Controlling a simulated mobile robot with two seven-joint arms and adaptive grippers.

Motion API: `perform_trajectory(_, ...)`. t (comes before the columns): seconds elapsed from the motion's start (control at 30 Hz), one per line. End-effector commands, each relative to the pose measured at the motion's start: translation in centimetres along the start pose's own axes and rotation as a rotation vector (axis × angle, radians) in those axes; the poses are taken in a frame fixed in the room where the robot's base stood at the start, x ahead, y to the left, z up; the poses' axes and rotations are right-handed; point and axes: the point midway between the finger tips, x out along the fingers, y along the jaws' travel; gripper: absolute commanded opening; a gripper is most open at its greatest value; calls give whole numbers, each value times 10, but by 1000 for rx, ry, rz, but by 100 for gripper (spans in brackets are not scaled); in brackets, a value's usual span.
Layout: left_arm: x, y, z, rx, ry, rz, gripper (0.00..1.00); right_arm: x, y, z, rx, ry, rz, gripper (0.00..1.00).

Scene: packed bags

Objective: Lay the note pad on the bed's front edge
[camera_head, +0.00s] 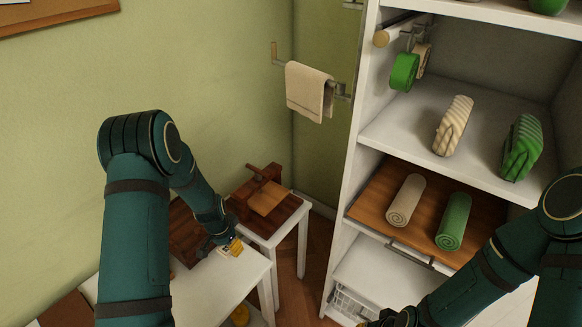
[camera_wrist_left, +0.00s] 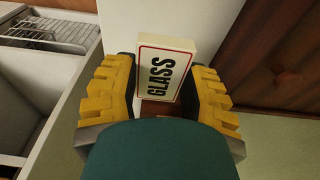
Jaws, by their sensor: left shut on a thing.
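A small cream block with a red border and the word GLASS (camera_wrist_left: 165,68), which looks like the note pad, sits between the yellow fingers of my left gripper (camera_wrist_left: 160,95) in the left wrist view. The gripper is shut on it. A small brown patch shows just below the block. In the head view my left gripper (camera_head: 233,247) is low over a white table-like surface (camera_head: 215,290); I cannot tell whether the block touches it. My right gripper (camera_head: 385,321) is cut off at the bottom edge, and its jaws cannot be made out. I cannot identify the bed for sure.
A brown wooden case (camera_head: 263,200) stands on a white stool behind my left gripper. A towel (camera_head: 309,92) hangs on the wall.

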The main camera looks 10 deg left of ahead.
Motion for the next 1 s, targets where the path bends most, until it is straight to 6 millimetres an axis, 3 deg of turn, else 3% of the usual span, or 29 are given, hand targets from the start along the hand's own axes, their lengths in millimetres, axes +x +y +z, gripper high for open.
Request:
perform_trajectory(0.17, -8, 12, -4, -11, -3, -3, 22, 0, 0, 0, 0, -1, 0, 0)
perform_trajectory(0.47, -56, 74, -15, -126, -14, -32, 22, 0, 0, 0, 0, 0, 0, 0)
perform_trajectory(0.7, -94, 125, -9, -254, -8, -51, 22, 0, 0, 0, 0, 0, 0, 0)
perform_trajectory(1.0, -118, 158, 2, -356, 0, -55, 22, 0, 0, 0, 0, 0, 0, 0)
